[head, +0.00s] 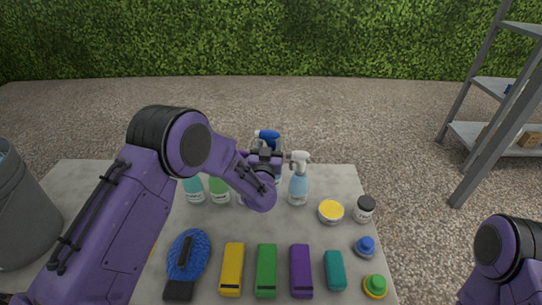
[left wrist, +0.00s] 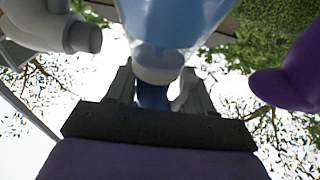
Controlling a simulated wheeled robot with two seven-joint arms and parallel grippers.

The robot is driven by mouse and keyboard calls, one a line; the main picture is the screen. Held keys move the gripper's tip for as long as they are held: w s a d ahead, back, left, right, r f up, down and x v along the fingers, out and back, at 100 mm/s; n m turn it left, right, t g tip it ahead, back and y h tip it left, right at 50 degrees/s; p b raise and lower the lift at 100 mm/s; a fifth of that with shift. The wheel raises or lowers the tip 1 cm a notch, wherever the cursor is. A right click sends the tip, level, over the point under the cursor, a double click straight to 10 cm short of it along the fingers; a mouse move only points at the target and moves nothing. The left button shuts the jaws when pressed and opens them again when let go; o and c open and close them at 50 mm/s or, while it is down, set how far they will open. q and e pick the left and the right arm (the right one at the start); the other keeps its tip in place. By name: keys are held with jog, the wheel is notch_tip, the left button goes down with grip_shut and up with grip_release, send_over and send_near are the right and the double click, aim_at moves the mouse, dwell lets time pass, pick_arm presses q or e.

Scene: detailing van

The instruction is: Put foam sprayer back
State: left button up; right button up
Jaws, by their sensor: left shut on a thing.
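The foam sprayer (head: 267,134) shows a blue spray head above my left gripper (head: 266,152) at the back middle of the table in the head view. The gripper and forearm hide most of its body. In the left wrist view, my left gripper (left wrist: 155,95) is shut around the blue part of the sprayer, just by its white collar (left wrist: 158,66). The pale blue bottle body (left wrist: 175,22) extends beyond the collar. I cannot tell whether its base touches the table. My right arm enters at the lower right, but its gripper is out of view.
A white-headed spray bottle (head: 299,182) stands close to the right of my left gripper. Teal (head: 194,190) and green (head: 219,190) bottles stand to its left. A yellow-lidded tin (head: 330,211), jar (head: 365,210) and several coloured blocks occupy the table (head: 340,180). A shelf (head: 485,135) stands right.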

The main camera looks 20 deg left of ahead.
pick_arm(q)
jog(key=shift+r, duration=0.2)
notch_tip(320, 180, down, 7)
jog(key=b, duration=0.4)
jog(key=shift+b, duration=0.35)
jog(key=shift+f, duration=0.1)
jog(key=shift+f+b, duration=0.4)
jog(key=shift+b, duration=0.05)
jog(key=o, duration=1.7)
jog(key=shift+s, duration=0.1)
jog(key=shift+c, duration=0.2)
